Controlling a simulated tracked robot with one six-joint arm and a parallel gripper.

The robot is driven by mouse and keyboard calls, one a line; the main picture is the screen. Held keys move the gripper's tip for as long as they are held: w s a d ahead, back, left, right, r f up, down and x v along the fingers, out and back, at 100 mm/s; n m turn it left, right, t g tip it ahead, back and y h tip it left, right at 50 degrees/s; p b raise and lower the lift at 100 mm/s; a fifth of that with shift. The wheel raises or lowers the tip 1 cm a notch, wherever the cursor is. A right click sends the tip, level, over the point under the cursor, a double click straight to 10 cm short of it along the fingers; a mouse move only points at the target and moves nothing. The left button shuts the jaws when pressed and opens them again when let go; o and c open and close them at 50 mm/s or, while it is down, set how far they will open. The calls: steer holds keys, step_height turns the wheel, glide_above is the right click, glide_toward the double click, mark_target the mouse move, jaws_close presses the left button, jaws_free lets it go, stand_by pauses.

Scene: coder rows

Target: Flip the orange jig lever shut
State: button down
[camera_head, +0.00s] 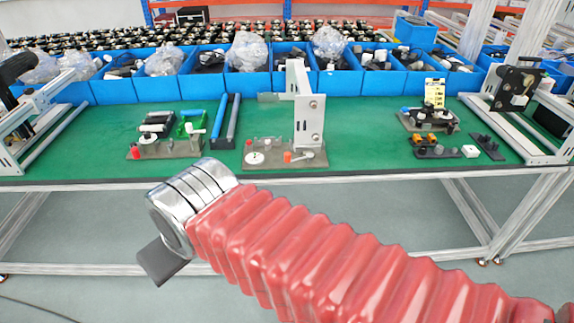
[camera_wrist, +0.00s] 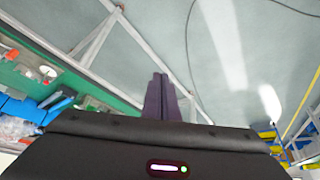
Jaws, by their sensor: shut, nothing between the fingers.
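The middle jig (camera_head: 275,160) is a grey-brown plate on the green bench, with a white round dial at its left and a tall white bracket behind. An orange lever end (camera_head: 287,156) sits at its right front, with a white piece beside it. Whether this lever is up or down is too small to tell. My gripper (camera_head: 160,264) hangs in front of the bench, left of and nearer than the jig, touching nothing. In the wrist view, its two dark fingers (camera_wrist: 159,90) are together and empty, over the floor. The orange lever cannot be made out in that view.
A left jig (camera_head: 165,150) with a red knob stands beside blue rods. A right fixture (camera_head: 430,118) stands behind small black parts with orange pieces. Blue bins (camera_head: 160,88) line the bench's back. Bare green surface (camera_head: 365,140) lies right of the middle jig.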

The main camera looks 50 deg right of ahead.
steer(key=w+d+f+m+t+h, duration=0.1)
steer(key=w+d+f+h, duration=0.15)
steer(key=w+d, duration=0.45)
steer(key=w+d+f+m+t+h, duration=0.1)
steer(key=w+d+f+t, duration=0.15)
steer(key=d, duration=0.75)
steer(key=w+d+f+t+h, duration=0.1)
steer(key=w+d+f+h, duration=0.1)
steer(key=w+d+f, duration=0.5)
steer(key=s+d+f+m+t+h, duration=0.1)
steer(key=s+d+f, duration=0.15)
steer(key=d, duration=0.45)
steer(key=s+d+f+m+t, duration=0.1)
steer(key=s+d, duration=0.2)
steer(key=d, duration=0.3)
steer(key=s+d+f+m+t+h, duration=0.2)
steer(key=s+d+f+t+h, duration=0.1)
steer(key=s, duration=0.6)
steer(key=shift+d+m, duration=0.4)
steer(key=shift+d, duration=0.25)
